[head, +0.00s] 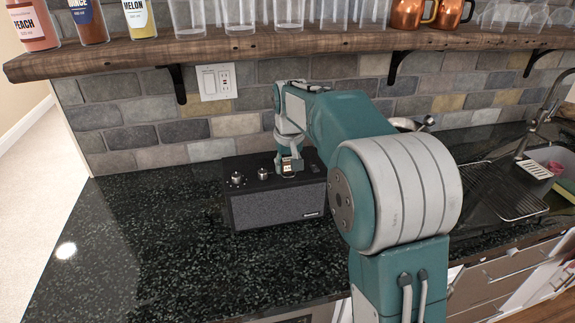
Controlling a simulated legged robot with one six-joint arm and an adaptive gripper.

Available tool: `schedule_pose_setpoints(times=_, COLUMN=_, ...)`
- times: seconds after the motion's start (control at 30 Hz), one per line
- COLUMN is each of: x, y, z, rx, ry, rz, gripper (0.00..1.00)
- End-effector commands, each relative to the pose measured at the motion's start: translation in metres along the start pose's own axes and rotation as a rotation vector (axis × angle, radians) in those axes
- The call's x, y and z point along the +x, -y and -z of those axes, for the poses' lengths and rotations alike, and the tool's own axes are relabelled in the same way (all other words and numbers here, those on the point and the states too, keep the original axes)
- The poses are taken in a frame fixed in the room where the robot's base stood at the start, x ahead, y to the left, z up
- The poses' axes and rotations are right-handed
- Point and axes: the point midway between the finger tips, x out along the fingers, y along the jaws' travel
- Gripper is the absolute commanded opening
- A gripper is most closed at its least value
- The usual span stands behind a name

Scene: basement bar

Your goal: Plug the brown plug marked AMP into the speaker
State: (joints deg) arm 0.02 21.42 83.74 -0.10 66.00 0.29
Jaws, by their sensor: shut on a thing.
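The black speaker (278,205) stands on the dark counter, with a grey grille in front and silver knobs on its top left. My gripper (289,170) points down at the top of the speaker, right of the knobs. It is shut on a small brownish thing, which looks like the brown plug (287,169). The plug is mostly covered by the fingers, and no AMP marking is readable. The speaker's socket is hidden. I cannot tell whether the plug touches the speaker or sits in it.
A wooden shelf (150,59) with bottles, glasses and copper mugs (407,13) hangs above on brackets. A wall outlet (214,82) is on the brick wall behind. A drying rack (500,190) and sink tap (545,105) are at the right. The counter (140,230) left of the speaker is clear.

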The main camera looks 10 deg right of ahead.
Motion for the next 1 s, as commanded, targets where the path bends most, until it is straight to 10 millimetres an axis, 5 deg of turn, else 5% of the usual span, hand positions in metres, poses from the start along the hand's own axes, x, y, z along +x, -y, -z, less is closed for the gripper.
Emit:
schedule_pose_setpoints(times=0.87, x=0.011, y=0.000, z=-0.003, rx=0.000, ry=0.013, rz=0.000, gripper=0.00)
schedule_pose_setpoints(times=0.9, x=0.011, y=0.000, z=-0.003, rx=0.000, ry=0.014, rz=0.000, gripper=0.55)
schedule_pose_setpoints(times=0.97, x=0.011, y=0.000, z=-0.003, rx=0.000, ry=0.014, rz=0.000, gripper=0.82)
schedule_pose_setpoints(times=1.0, x=0.011, y=0.000, z=-0.003, rx=0.000, ry=0.014, rz=0.000, gripper=0.86)
